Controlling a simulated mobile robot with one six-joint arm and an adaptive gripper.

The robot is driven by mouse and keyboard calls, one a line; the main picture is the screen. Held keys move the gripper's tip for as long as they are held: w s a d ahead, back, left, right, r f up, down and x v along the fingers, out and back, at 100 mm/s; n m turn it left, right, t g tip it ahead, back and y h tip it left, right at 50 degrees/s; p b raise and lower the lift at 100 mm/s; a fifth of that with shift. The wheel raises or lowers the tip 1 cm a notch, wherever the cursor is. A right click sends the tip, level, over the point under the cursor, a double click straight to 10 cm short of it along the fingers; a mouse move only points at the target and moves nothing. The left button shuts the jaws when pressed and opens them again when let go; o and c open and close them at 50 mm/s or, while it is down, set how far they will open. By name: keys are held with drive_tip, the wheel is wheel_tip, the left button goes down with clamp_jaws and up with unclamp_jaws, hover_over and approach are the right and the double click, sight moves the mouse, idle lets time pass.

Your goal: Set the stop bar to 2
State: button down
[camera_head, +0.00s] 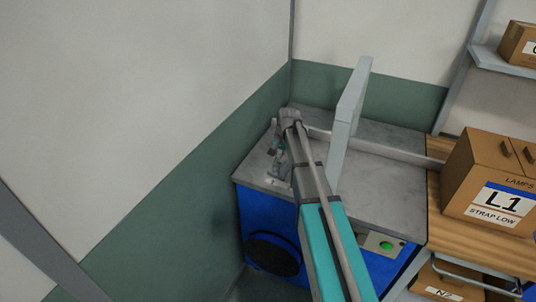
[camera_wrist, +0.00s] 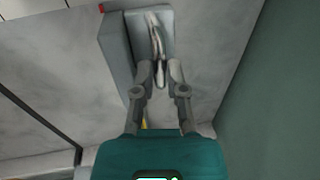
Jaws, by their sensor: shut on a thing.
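The stop bar seems to be the grey block (camera_wrist: 117,50) in the wrist view, with a small red mark at its far left corner. A shiny metal handle (camera_wrist: 156,35) stands on its pale plate. My gripper (camera_wrist: 159,72) is shut on the near end of this handle. In the head view my gripper (camera_head: 277,152) is low over the left part of the grey machine top, and my arm hides much around it. No scale numbers can be read, so the bar's setting cannot be told.
Walls close in at the left and back. A green button (camera_head: 386,245) is on the machine front. A carton marked L1 (camera_head: 492,190) stands on the wooden bench at right.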

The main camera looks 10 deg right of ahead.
sight(284, 163)
drive_tip(key=s+d, duration=0.2)
drive_tip(key=shift+d, duration=0.35)
drive_tip(key=c, duration=0.7)
unclamp_jaws()
drive_tip(key=shift+a, duration=0.1)
drive_tip(key=s+a+n, duration=0.2)
drive_tip(key=s, duration=0.6)
drive_tip(key=s+a+n+h, duration=0.1)
drive_tip(key=s+a+n, duration=0.1)
drive_tip(key=s, duration=0.6)
drive_tip(key=s+a+n+g, duration=0.1)
drive_tip(key=s+a+n, duration=0.1)
drive_tip(key=s, duration=0.6)
drive_tip(key=shift+s+a+f+n+h, duration=0.2)
drive_tip(key=shift+s+a+n+h, duration=0.15)
drive_tip(key=shift+n, duration=0.25)
drive_tip(key=shift+d, duration=0.1)
